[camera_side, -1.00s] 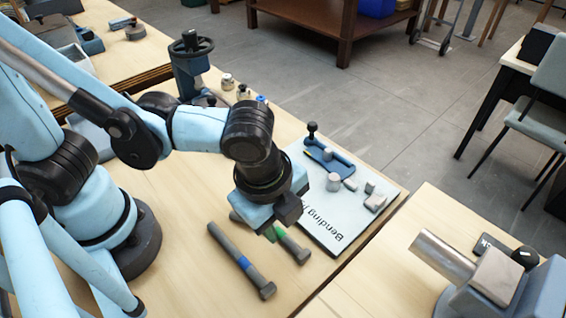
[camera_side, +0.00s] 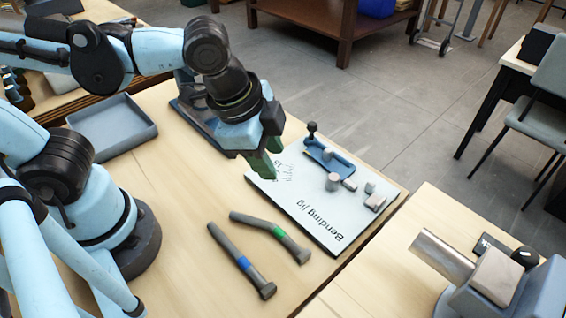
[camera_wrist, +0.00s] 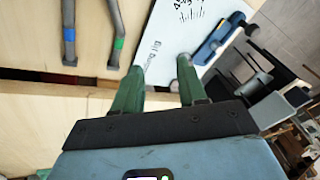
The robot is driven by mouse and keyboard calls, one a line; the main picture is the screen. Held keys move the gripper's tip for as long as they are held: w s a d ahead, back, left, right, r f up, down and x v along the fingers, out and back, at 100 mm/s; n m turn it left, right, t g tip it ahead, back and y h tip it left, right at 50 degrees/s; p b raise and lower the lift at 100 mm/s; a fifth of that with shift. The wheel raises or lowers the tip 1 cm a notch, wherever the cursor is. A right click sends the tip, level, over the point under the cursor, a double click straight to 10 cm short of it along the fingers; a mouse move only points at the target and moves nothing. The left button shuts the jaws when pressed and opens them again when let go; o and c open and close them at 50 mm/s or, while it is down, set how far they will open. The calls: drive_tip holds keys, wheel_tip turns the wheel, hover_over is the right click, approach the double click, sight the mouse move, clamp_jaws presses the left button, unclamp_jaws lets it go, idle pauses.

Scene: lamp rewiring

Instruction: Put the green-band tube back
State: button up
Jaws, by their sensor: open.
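The green-band tube (camera_side: 254,219) lies on the wooden table, a grey, bent tube with a green band around its middle. It also shows in the wrist view (camera_wrist: 117,27), upper left. The blue-band tube (camera_side: 226,243) lies beside it on the left, apart from it. It shows in the wrist view too (camera_wrist: 69,14).
The bending jig board (camera_side: 318,224) lies at the table's right edge, with a blue fixture (camera_side: 330,158) and several small grey pieces on it. A grey-blue tray (camera_side: 112,130) sits at the back left. A neighbouring table with a machine stands at the right. Table around the tubes is clear.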

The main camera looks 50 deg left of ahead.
drive_tip(key=w+a+r+n+t+y, duration=0.1)
drive_tip(key=w+a+n+t, duration=0.2)
drive_tip(key=a+n, duration=0.8)
drive_tip(key=shift+w+a+t, duration=0.3)
drive_tip(key=shift+a, duration=0.8)
